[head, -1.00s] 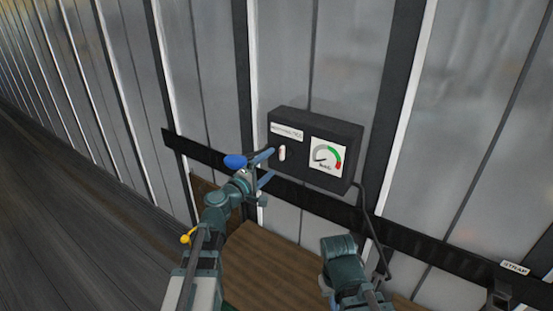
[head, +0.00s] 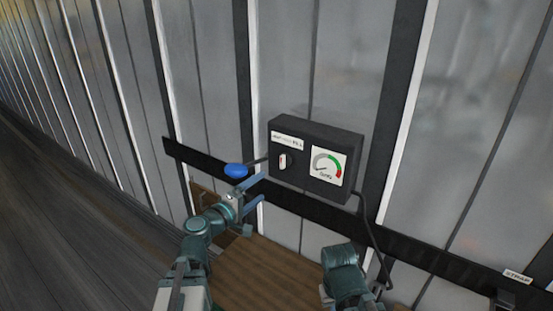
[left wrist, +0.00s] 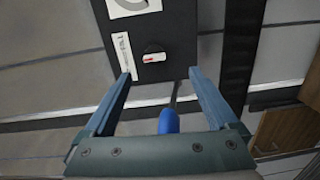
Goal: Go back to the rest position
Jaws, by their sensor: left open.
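My left gripper (head: 257,191) is open and empty, in front of the wall and a little below and left of the black control box (head: 318,190). The box carries a white knob (head: 284,161) and a dial gauge (head: 327,167); the knob also shows in the left wrist view (left wrist: 154,58). A blue rounded handle (head: 236,170) on a dark stem sits left of the box. My right arm shows at the bottom, but its gripper is out of view.
A black rail (head: 420,254) runs along the ribbed grey wall below the box. A black cable (head: 369,230) hangs from the box's right side. A brown wooden surface (head: 265,275) lies below my arms. A strap label (head: 517,276) is at the right. Open floor (head: 70,220) lies at the left.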

